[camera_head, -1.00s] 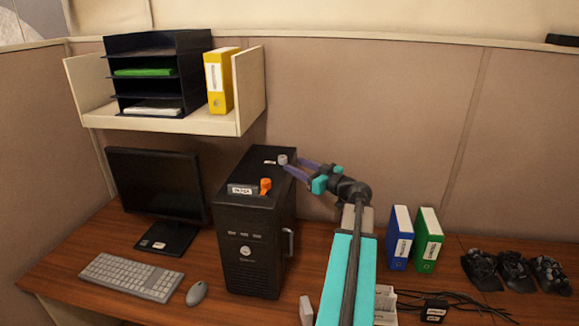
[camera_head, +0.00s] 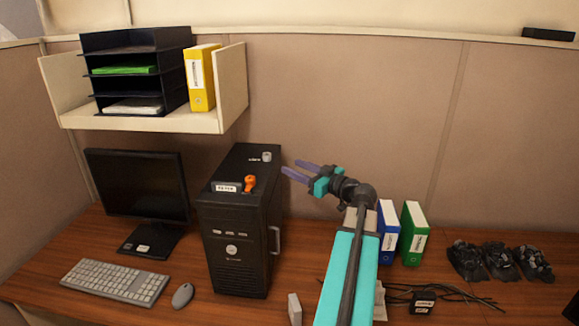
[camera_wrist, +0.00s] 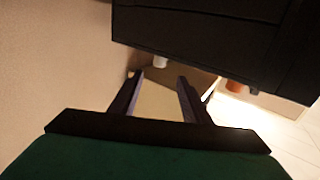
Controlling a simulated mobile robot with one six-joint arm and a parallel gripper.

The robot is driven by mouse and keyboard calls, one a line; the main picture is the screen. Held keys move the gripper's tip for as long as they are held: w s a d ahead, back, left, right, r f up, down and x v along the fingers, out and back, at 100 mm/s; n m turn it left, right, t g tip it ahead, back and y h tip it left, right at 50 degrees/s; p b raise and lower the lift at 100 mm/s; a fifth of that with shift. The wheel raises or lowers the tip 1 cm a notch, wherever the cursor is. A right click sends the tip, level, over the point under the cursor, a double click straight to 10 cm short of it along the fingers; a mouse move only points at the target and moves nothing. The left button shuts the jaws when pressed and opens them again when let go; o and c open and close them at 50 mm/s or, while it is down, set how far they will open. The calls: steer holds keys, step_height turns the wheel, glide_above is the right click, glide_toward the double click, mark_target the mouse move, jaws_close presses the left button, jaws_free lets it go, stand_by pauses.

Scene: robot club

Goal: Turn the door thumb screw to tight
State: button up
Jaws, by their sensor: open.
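A black computer tower (camera_head: 235,262) stands upright on the desk. On its top are a small grey knob (camera_head: 267,156) near the back, which looks like the thumb screw, and an orange knob (camera_head: 249,183) nearer the front. A pale handle (camera_head: 276,240) is on the tower's right side. My gripper (camera_head: 290,168) is open and empty, just right of the grey knob and apart from it. In the wrist view the grey knob (camera_wrist: 160,62) shows beyond and between the open fingers, against the dark tower. The text by the knob is too small to read.
A monitor (camera_head: 137,188), keyboard (camera_head: 115,282) and mouse (camera_head: 182,295) are left of the tower. A shelf (camera_head: 140,122) hangs above. Blue (camera_head: 388,232) and green (camera_head: 413,234) binders and cables are at right. The partition wall is close behind.

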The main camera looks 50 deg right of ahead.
mark_target(272, 162)
steer(key=s+d+n+g+y+b, duration=0.1)
steer(key=d+n+y+b, duration=0.3)
steer(key=b, duration=0.6)
steer(key=d+y, duration=0.2)
steer(key=shift+n+y, duration=0.3)
steer(key=shift+y, duration=0.1)
steer(key=p+x, duration=0.2)
steer(key=x, duration=1.1)
steer(key=shift+w+a+p, duration=0.15)
steer(key=shift+w+p, duration=0.15)
steer(key=shift+p, duration=0.1)
steer(key=shift+c, duration=0.4)
steer(key=c, duration=1)
